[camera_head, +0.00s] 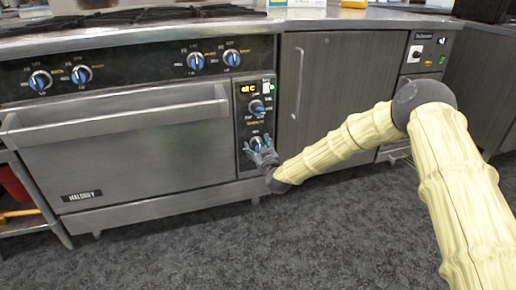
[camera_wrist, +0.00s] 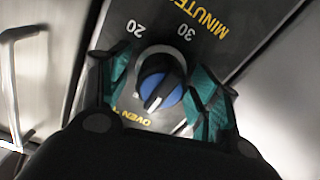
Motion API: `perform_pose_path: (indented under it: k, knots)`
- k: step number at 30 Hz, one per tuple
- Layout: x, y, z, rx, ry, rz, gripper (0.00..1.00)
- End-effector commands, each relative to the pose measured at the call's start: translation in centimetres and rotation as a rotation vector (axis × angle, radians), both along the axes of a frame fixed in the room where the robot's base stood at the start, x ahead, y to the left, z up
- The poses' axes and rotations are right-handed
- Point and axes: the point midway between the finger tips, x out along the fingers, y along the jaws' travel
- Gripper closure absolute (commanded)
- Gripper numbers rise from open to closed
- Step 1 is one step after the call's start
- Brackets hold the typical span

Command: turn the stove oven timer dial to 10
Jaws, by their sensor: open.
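The oven timer dial (camera_wrist: 161,85) is a round knob with a silver rim, a blue face and a dark raised bar with a pale line. In the wrist view it sits between my open fingers. The numbers 20 and 30 and part of the word MINUTES show on the black panel around it. In the head view the dial (camera_head: 256,142) is the lower knob on the control panel (camera_head: 242,118). My gripper (camera_head: 262,156) is at the dial there. Its teal fingers (camera_wrist: 162,72) lie on either side of the dial; I cannot tell whether they touch it. The 10 mark is not visible.
Another knob (camera_head: 256,107) and a lit display (camera_head: 249,88) are above the timer dial. The oven door handle (camera_head: 120,115) sticks out to the left. A grey cabinet door (camera_head: 325,90) is to the right. The carpeted floor (camera_head: 250,240) in front is clear.

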Motion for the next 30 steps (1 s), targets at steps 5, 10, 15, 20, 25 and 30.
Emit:
perform_pose_path:
  k: [5, 10, 15, 20, 25, 30]
  knots:
    - [0.01, 0.02, 0.03, 0.0, 0.0, 0.0, 0.38]
    - [0.0, 0.03, 0.01, 0.0, 0.0, 0.0, 0.6]
    - [0.0, 0.0, 0.02, 0.0, 0.0, 0.0, 0.83]
    - [0.0, 0.0, 0.06, 0.005, 0.002, 0.0, 0.83]
    - [0.01, -0.03, 0.16, 0.043, 0.014, 0.0, 0.83]
    - [0.04, -0.08, 0.34, 0.132, 0.042, -0.001, 0.83]
